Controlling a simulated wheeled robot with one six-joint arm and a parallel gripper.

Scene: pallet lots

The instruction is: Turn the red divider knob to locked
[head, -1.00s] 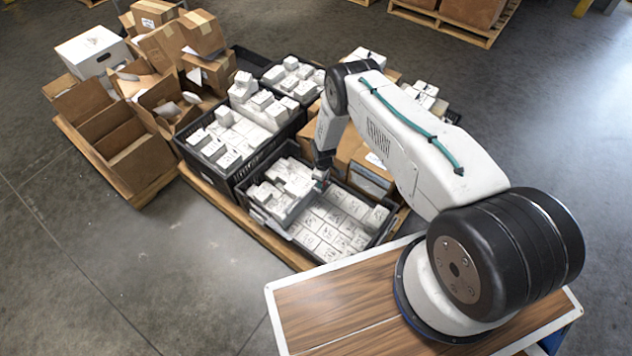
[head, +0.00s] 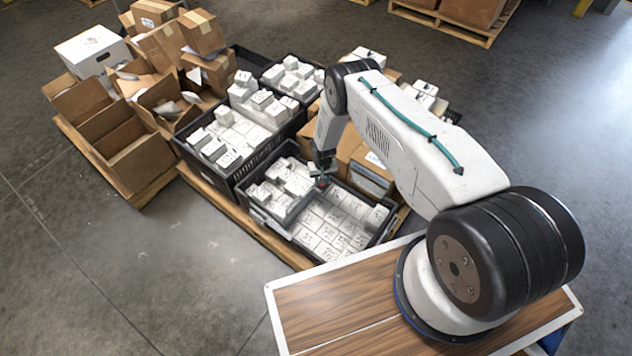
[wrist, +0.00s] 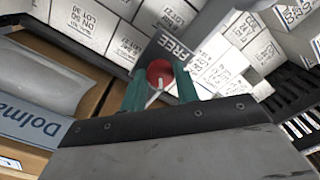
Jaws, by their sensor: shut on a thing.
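The red divider knob (wrist: 160,72) sits between the two teal fingers of my gripper (wrist: 157,80) in the wrist view. My gripper is shut on it. A white line shows on the knob, pointing toward the gripper body. A label reading FREE (wrist: 174,48) is just beyond the knob; no other label is readable beside it. In the head view the knob (head: 322,184) is a small red spot under my gripper (head: 321,177), at the far end of the grey divider (head: 303,207) in the near black crate (head: 262,218).
White boxes fill both sides of the near crate. Another black crate (head: 202,169) of white boxes stands behind it. Brown cartons (head: 351,147) lie close to the right of my gripper. Open cardboard boxes (head: 140,155) are on a pallet at left. The floor in front is clear.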

